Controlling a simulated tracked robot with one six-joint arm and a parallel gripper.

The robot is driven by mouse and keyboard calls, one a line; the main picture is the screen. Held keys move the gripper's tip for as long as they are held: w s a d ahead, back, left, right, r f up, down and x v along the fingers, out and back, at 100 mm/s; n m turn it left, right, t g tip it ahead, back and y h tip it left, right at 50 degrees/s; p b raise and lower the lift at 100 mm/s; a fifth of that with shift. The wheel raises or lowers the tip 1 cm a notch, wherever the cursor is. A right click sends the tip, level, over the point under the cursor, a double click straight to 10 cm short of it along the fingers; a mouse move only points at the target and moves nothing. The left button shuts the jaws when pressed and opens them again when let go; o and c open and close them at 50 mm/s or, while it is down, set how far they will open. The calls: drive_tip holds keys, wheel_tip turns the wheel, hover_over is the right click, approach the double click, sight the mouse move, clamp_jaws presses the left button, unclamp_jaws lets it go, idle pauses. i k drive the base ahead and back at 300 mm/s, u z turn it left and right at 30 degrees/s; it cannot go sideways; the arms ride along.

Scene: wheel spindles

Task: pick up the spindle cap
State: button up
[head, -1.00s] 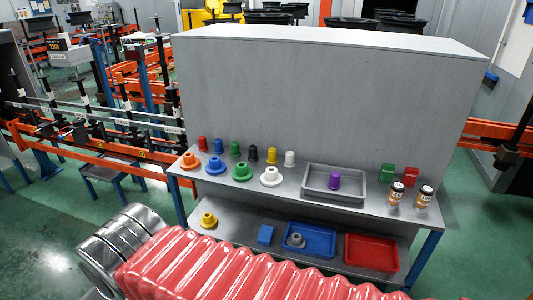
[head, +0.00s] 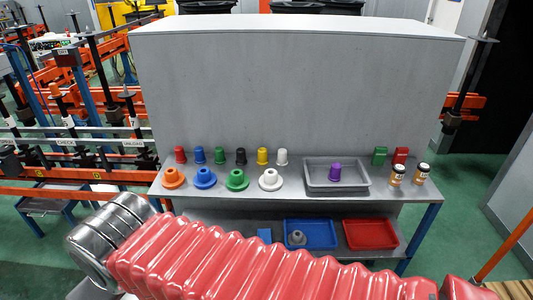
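Several small caps stand upright in a row on the upper shelf: red (head: 180,155), blue (head: 199,155), green (head: 219,155), black (head: 241,156), yellow (head: 262,156) and white (head: 282,157). A purple cap-like piece (head: 334,173) stands in the grey tray (head: 316,187). Flanged pieces stand in front of the row: orange (head: 173,178), blue (head: 205,178), green (head: 236,180) and white (head: 270,180). I cannot tell which piece is the spindle cap meant. My red ribbed arm crosses the foreground, and my gripper is out of view.
The lower shelf holds a blue block (head: 264,235), a blue tray (head: 325,236) with a grey flanged piece (head: 297,238), and a red tray (head: 369,235). Green and red blocks and two jars (head: 397,175) stand at the upper shelf's right. A grey panel (head: 290,90) rises behind.

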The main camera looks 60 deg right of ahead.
sight(262, 159)
drive_tip(key=z, duration=0.35)
drive_tip(key=i, duration=0.55)
drive_tip(key=z, duration=0.9)
drive_tip(key=i, duration=0.65)
drive_tip(key=z, duration=0.4)
